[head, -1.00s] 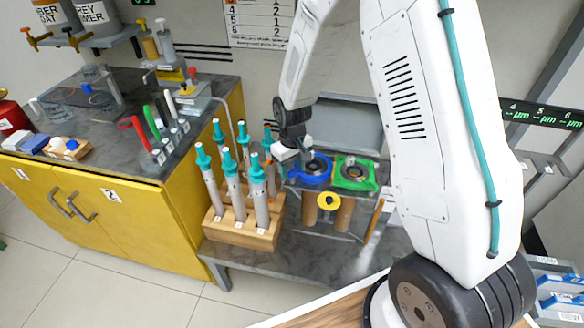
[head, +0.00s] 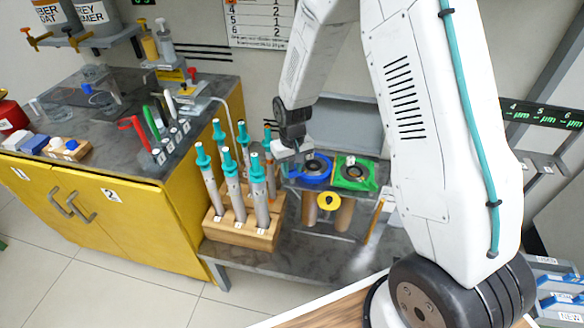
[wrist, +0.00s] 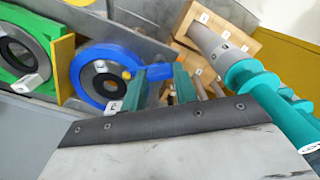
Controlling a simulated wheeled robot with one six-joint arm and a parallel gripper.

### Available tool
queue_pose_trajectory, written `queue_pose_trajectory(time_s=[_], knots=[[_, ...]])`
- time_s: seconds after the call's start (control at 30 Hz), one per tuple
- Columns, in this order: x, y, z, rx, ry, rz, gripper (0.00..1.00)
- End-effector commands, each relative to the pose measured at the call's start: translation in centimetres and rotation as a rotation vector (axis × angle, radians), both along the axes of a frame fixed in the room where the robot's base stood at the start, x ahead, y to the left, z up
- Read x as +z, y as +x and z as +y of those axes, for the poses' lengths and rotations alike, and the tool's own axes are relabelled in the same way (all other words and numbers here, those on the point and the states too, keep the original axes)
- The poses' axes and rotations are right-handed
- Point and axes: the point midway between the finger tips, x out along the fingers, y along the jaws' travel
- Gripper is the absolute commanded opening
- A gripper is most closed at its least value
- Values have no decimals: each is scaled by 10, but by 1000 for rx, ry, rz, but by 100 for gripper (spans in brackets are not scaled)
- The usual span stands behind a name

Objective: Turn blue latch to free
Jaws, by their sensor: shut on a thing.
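The blue latch (head: 312,180) is a blue ring around a dark round opening on the grey rack, left of a green one. In the wrist view the blue ring (wrist: 82,62) has a short blue arm (wrist: 158,72) reaching right. My gripper (wrist: 160,84) has its teal fingers on either side of that arm and is shut on it. In the head view my gripper (head: 288,164) is at the left side of the blue ring, its fingertips partly hidden. I cannot tell from the markings whether the latch is at free.
A wooden block (head: 240,232) with several teal-capped rods stands close left of my gripper. A green latch (head: 354,174) is right of the blue one. A yellow disc (head: 328,202) and brown cylinders are below. A yellow cabinet (head: 110,205) stands further left.

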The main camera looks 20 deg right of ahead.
Motion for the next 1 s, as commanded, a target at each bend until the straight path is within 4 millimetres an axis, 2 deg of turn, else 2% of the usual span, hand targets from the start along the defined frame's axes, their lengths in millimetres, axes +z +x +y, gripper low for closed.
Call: queue_pose_trajectory(time_s=[0.6, 1.0], knots=[[0, 0, 0, -511, 0, 1, 6], [0, 0, 1, -658, 0, 1, 6]])
